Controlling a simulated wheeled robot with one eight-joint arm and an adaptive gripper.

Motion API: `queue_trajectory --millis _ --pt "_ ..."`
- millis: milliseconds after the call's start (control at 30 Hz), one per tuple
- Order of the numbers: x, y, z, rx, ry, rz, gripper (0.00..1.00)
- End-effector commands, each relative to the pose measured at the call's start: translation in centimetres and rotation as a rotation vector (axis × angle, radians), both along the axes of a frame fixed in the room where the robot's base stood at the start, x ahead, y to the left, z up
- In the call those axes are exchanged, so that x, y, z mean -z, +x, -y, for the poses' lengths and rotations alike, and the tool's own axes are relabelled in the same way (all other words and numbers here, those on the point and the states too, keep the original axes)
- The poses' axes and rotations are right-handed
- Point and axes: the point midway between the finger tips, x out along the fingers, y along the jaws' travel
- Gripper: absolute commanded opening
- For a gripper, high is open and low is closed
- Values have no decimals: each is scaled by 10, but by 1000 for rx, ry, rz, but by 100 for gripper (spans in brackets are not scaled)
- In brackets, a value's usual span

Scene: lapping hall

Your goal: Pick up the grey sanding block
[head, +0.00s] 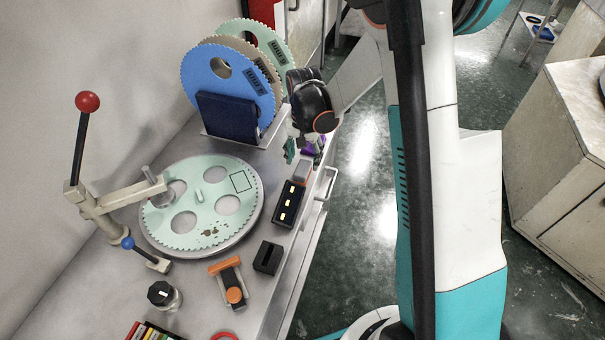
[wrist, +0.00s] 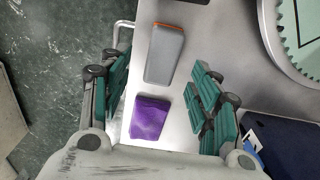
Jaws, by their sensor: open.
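The grey sanding block (wrist: 164,56) lies flat on the metal bench top near its edge, with a thin orange strip along its far end. In the head view the grey block (head: 302,170) shows just below my gripper, at the end of a black box. My gripper (wrist: 160,92) is open, its teal fingers spread to the left and right of the block's near side. Nothing is between the fingertips that I can see held. In the head view my gripper (head: 305,149) hangs over the bench edge, partly hidden by my wrist.
A purple block (wrist: 150,118) lies close to the grey block. A black box with yellow lights (head: 289,204) stands beside it. A green toothed disc (head: 215,178) lies on a round plate. Upright discs (head: 212,88) stand in a blue holder behind. The bench edge drops to the floor.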

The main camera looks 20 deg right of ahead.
Motion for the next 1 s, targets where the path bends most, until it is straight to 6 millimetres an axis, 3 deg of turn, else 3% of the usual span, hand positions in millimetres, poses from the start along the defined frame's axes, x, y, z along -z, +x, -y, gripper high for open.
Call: queue_trajectory --millis 400,667,900,1000 --pt "49 -2 -4 0 0 0 57" --pt "51 -2 -4 0 0 0 57" --pt "51 -2 -4 0 0 0 5" --pt "51 -2 -4 0 0 0 5"
